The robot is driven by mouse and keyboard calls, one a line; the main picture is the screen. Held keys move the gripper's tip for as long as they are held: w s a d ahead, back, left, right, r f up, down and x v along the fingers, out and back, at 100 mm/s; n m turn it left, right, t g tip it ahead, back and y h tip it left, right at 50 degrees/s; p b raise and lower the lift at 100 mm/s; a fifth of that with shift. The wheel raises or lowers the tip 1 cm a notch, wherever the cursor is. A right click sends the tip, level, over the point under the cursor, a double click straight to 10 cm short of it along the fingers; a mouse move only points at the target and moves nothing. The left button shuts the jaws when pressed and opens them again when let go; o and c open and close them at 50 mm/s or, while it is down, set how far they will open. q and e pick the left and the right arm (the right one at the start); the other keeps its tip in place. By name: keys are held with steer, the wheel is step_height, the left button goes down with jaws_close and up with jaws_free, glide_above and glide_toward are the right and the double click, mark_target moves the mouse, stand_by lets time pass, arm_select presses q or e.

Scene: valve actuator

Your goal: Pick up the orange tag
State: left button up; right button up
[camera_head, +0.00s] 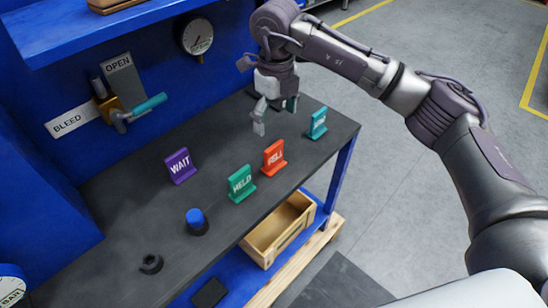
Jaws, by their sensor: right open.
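The orange tag (274,157) stands upright on the dark bench top, with white lettering on its face. It is between the green tag (241,183) and the teal tag (317,123). My right gripper (274,120) hangs above the bench, behind the orange tag in the picture, with its fingers apart and nothing between them. It is apart from the orange tag. My left gripper is not in view.
A purple "WAIT" tag (180,166) and a blue-topped knob (196,221) stand on the bench. A black nut-like part (151,263) lies nearer. A valve with a teal handle (146,107) and a gauge (197,36) are on the blue back panel. A wooden crate (262,245) sits below.

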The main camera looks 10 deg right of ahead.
mark_target(275, 144)
step_height(275, 144, down, 8)
steer(key=shift+r+p, duration=0.1)
steer(key=shift+p, duration=0.45)
steer(key=f, duration=0.1)
steer(key=f+p, duration=0.1)
steer(key=f, duration=0.2)
steer(key=shift+s+a+p, duration=0.25)
steer(key=shift+s+p, duration=0.1)
steer(key=shift+f, duration=0.7)
steer(key=c, duration=1.2)
